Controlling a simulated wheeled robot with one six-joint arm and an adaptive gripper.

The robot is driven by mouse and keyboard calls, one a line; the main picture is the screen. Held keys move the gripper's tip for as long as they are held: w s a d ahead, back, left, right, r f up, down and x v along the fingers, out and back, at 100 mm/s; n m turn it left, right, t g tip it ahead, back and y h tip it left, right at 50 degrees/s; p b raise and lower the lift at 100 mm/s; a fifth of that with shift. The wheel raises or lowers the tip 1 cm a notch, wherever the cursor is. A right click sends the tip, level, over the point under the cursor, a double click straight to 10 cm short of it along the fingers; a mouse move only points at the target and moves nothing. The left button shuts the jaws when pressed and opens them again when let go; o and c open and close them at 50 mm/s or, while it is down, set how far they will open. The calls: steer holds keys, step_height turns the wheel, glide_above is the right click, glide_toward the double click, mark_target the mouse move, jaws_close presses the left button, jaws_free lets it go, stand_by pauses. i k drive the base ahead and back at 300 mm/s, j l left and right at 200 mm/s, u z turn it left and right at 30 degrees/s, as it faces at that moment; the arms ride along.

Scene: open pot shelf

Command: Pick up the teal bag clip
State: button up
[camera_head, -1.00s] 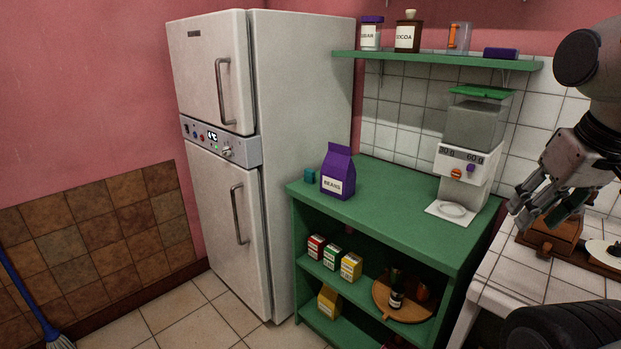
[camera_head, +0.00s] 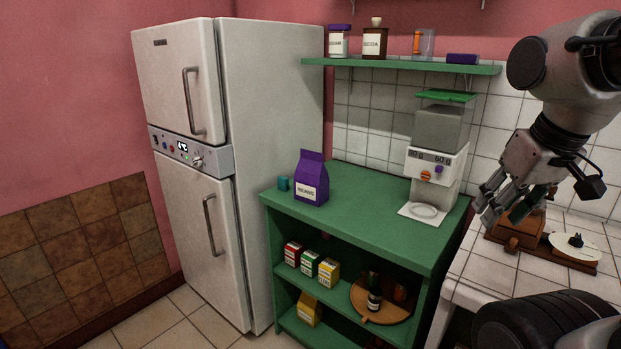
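The teal bag clip (camera_head: 284,183) is a small teal block on the back left of the green counter top. It stands just left of the purple beans bag (camera_head: 312,180). My gripper (camera_head: 486,209) hangs at the right, over the near edge of the white tiled worktop, far to the right of the clip. Its fingers look apart, with nothing seen between them.
A coffee dispenser (camera_head: 434,155) stands on the right of the green counter (camera_head: 370,205). A green wall shelf (camera_head: 400,66) with jars hangs above. A fridge (camera_head: 270,130) rises at the left. The counter's middle is clear. A white tiled worktop (camera_head: 484,268) lies right.

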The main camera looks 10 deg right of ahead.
mark_target(282, 181)
steer(key=j+z, duration=0.1)
steer(key=j, duration=1.15)
steer(key=i+j+z, duration=0.1)
steer(key=i+j, duration=0.6)
steer(key=j, duration=0.25)
steer(key=i+l+z, duration=0.1)
steer(key=i, duration=0.25)
steer(key=i+l+z, duration=0.1)
steer(key=i, duration=0.3)
